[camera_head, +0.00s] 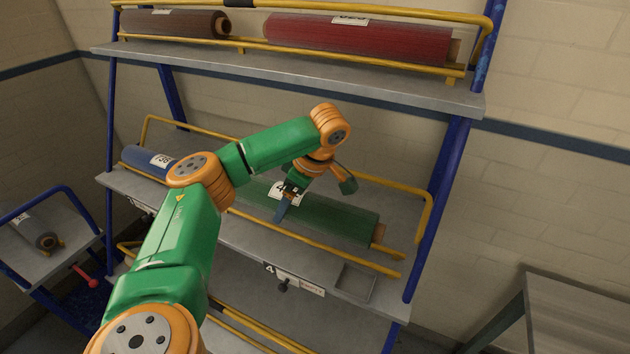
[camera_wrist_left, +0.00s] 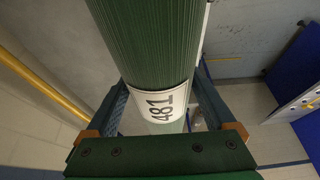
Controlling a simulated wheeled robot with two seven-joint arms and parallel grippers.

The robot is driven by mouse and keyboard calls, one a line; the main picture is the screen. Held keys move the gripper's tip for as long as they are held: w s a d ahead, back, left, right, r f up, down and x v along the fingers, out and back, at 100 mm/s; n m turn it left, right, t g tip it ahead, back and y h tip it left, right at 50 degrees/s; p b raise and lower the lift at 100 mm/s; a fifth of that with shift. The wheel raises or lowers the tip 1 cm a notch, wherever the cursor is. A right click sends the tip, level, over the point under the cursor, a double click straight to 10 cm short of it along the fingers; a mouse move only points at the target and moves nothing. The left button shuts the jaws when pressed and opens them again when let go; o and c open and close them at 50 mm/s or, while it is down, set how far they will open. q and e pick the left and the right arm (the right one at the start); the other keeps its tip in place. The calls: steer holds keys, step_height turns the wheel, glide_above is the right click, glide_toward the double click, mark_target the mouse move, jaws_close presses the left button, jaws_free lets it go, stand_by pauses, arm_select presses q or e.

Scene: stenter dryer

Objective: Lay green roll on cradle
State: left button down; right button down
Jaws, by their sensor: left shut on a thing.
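The green roll (camera_head: 340,222) lies along the right part of the rack's middle shelf (camera_head: 240,232), between yellow rails. Its right end shows a brown core. My left gripper (camera_head: 286,204) reaches down onto it from above, at its white label. In the left wrist view the green roll (camera_wrist_left: 150,45), with a label reading 481, runs between the two fingers of my left gripper (camera_wrist_left: 160,110), which is shut on it. My arm hides part of the roll's left side. I cannot tell whether the roll is lifted off its rails. My right gripper is not in view.
A blue roll (camera_head: 150,159) lies at the left of the same shelf. A brown roll (camera_head: 170,23) and a red roll (camera_head: 360,37) lie on the top shelf. A small cart (camera_head: 25,262) with a dark roll stands at left. A grey table (camera_head: 575,310) stands at lower right.

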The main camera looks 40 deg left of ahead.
arm_select(q)
steer(key=w+f, duration=0.1)
steer(key=w+d+f, duration=0.1)
steer(key=w+f, duration=0.1)
steer(key=w+d+f+b, duration=0.1)
steer(key=f, duration=0.1)
steer(key=shift+w+f, duration=0.2)
steer(key=shift+w, duration=0.05)
steer(key=shift+w+f, duration=0.25)
step_height(320, 180, down, 3)
steer(key=shift+r+p, duration=0.1)
steer(key=shift+p, duration=0.55)
steer(key=shift+w+f, duration=0.15)
steer(key=shift+f, duration=0.05)
steer(key=shift+f, duration=0.1)
